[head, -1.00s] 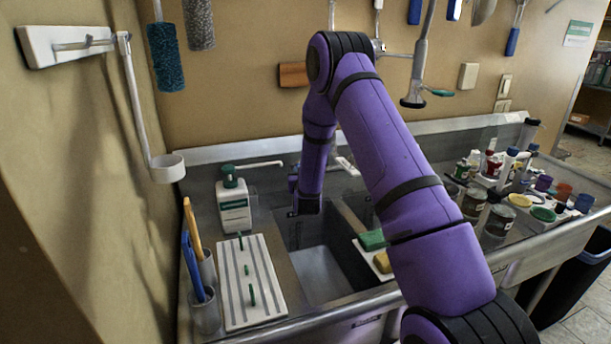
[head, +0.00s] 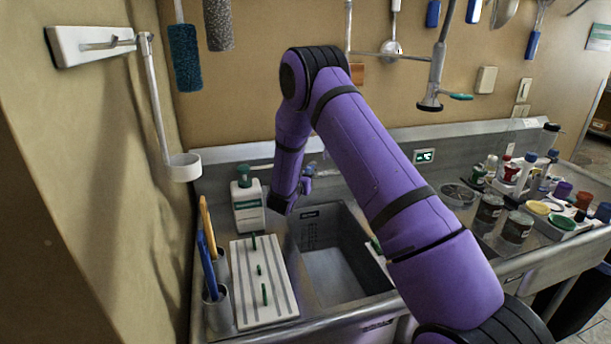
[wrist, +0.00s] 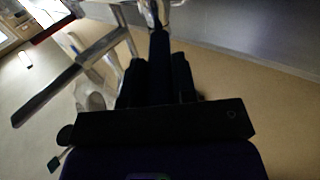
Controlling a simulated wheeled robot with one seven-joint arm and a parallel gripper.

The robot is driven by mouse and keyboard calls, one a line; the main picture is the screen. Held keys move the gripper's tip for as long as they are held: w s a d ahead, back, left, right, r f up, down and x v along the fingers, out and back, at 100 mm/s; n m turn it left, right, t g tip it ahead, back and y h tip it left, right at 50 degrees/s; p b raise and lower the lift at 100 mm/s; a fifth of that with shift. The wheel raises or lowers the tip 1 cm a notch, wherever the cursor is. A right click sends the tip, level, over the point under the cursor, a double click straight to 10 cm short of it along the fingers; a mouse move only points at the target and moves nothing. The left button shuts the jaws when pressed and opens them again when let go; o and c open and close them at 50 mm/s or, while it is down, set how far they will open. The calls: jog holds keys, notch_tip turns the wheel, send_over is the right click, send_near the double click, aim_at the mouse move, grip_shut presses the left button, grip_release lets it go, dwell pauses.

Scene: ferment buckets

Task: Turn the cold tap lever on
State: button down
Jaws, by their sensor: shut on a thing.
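In the wrist view my gripper (wrist: 160,80) has its two dark fingers closed on a narrow dark tap lever (wrist: 160,45). The lever joins a chrome tap body (wrist: 158,10) at the top of the picture. A second long, dark-faced bar on a chrome part (wrist: 48,97) lies to the left, apart from the fingers. I see no hot or cold mark. In the head view my gripper (head: 306,182) is small and partly hidden at the back of the sink.
The sink basin (head: 335,270) lies below my arm. A soap bottle (head: 248,208) and a striped drainboard (head: 262,280) stand left of it. Jars (head: 488,213) and bottles crowd the right counter. A spray head (head: 432,95) hangs above.

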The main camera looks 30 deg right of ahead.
jog(key=c, duration=0.9)
grip_release()
jog(key=v, duration=1)
jog(key=shift+s+a, duration=0.25)
jog(key=shift+a, duration=0.05)
